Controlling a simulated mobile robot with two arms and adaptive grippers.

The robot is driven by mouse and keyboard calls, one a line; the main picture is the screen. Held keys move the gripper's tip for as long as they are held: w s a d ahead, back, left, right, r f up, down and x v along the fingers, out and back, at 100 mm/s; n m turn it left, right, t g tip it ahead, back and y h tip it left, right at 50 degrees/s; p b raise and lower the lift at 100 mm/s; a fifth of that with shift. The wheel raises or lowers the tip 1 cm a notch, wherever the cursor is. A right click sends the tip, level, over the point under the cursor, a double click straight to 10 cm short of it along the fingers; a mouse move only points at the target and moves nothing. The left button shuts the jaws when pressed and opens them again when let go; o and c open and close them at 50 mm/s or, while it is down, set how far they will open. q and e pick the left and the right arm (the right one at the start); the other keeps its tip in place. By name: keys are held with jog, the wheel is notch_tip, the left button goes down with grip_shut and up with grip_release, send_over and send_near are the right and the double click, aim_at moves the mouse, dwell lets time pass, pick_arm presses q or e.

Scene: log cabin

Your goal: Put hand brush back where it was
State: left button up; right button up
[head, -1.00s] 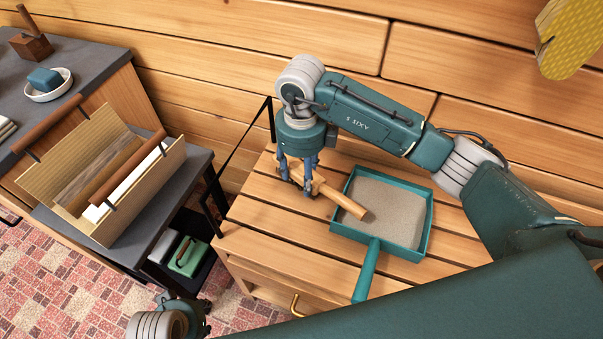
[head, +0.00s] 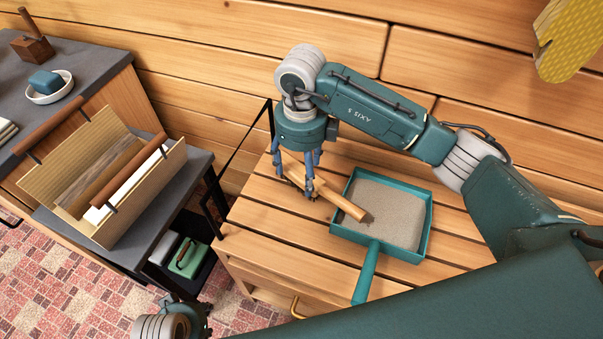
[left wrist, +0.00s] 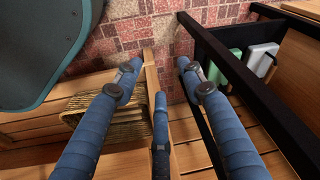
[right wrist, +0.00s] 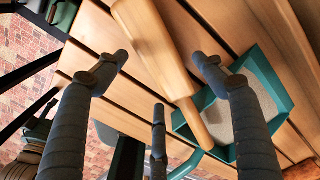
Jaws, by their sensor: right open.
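The wooden hand brush (head: 346,205) lies on the slatted wooden table top. Its handle end reaches over the rim of the teal dustpan (head: 425,245). In the right wrist view the brush (right wrist: 157,42) shows a broad wooden body and a narrow handle; its bristles are hidden. My right gripper (head: 294,178) is directly above the brush body, with its fingers spread on either side; whether they touch it is unclear. My left gripper (left wrist: 155,78) is open and empty in the left wrist view. In the head view only part of it shows at the lower left edge.
A wooden tote with round handles (head: 110,225) stands on a grey shelf to the left. Below it is a green item (head: 187,258) in a black rack. A dark counter (head: 90,62) holds a soap dish. A plank wall stands behind the table.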

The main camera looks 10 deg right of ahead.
pick_arm(q)
jog(key=f, duration=0.2)
jog(key=s+f+p, duration=0.1)
jog(key=f, duration=0.1)
pick_arm(e)
notch_tip(320, 180, up, 10)
jog(key=shift+f, duration=0.2)
